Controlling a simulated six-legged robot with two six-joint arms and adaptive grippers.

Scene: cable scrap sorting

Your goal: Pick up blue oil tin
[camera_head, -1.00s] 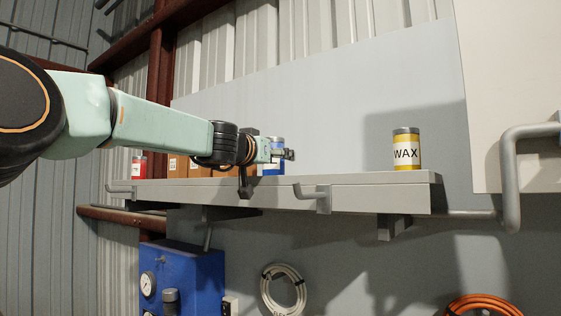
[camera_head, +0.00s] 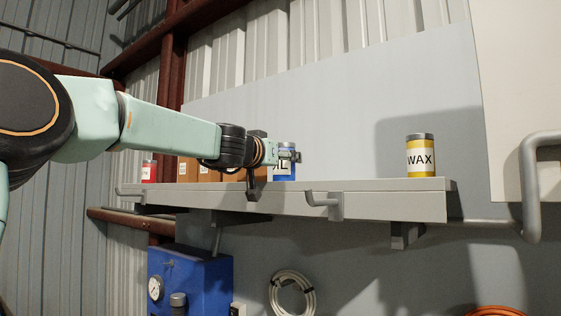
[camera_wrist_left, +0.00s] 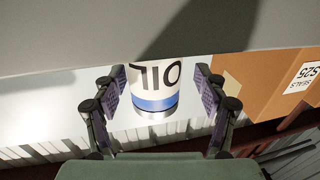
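The blue oil tin (camera_head: 284,176) stands on the wall shelf (camera_head: 400,188), mostly hidden behind my left gripper (camera_head: 290,156) in the head view. In the left wrist view, which is upside down, the oil tin (camera_wrist_left: 155,88) shows a white label reading OIL and a blue band. My left gripper (camera_wrist_left: 160,92) is open there, with one finger on each side of the tin. A gap shows between the tin and the right-hand finger; the left-hand finger is very close, and I cannot tell if it touches. My right gripper is not in view.
A yellow WAX tin (camera_head: 420,158) stands toward the shelf's right end. Cardboard boxes (camera_head: 196,170) and a red tin (camera_head: 149,171) stand to the left. The shelf between oil and wax tins is clear. A hook (camera_head: 325,203) sticks out from the front edge.

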